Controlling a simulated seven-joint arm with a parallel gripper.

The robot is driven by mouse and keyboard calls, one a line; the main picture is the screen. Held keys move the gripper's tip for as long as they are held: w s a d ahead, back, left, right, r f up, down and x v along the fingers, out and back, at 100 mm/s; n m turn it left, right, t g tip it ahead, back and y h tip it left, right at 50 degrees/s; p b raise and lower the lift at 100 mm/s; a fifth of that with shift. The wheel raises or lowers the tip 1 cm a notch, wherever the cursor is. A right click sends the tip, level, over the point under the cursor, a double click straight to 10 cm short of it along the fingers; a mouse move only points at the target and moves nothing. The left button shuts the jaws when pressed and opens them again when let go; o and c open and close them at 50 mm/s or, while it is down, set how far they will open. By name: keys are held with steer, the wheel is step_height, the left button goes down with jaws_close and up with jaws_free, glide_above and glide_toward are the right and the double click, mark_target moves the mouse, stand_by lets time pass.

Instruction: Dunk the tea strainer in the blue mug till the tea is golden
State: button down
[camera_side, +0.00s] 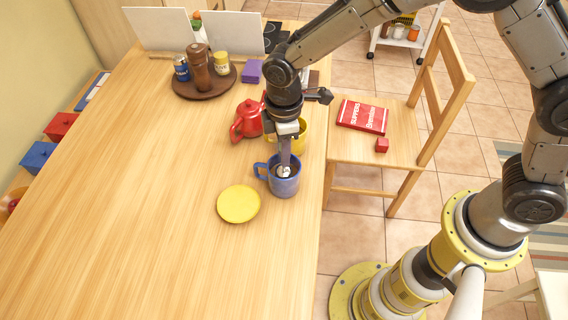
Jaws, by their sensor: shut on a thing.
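The blue mug (284,187) stands upright near the right edge of the wooden table, its handle to the left. My gripper (285,160) points down just above the mug's mouth and is shut on the tea strainer (284,171). A small pale metallic part of the strainer shows within the mug's rim. The rest of it is hidden by the mug and the fingers. Dark liquid seems to show inside the mug, but its colour is too small to judge.
A yellow saucer (239,204) lies left of the mug. Behind are a red teapot (247,121) and a yellow mug (302,137), partly hidden by my arm. A round brown tray (187,90) holds jars and a mill. The table's front left is clear.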

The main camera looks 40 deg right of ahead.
steer(key=shift+r, duration=3.2)
steer(key=shift+r, duration=0.1)
steer(key=shift+r, duration=1.65)
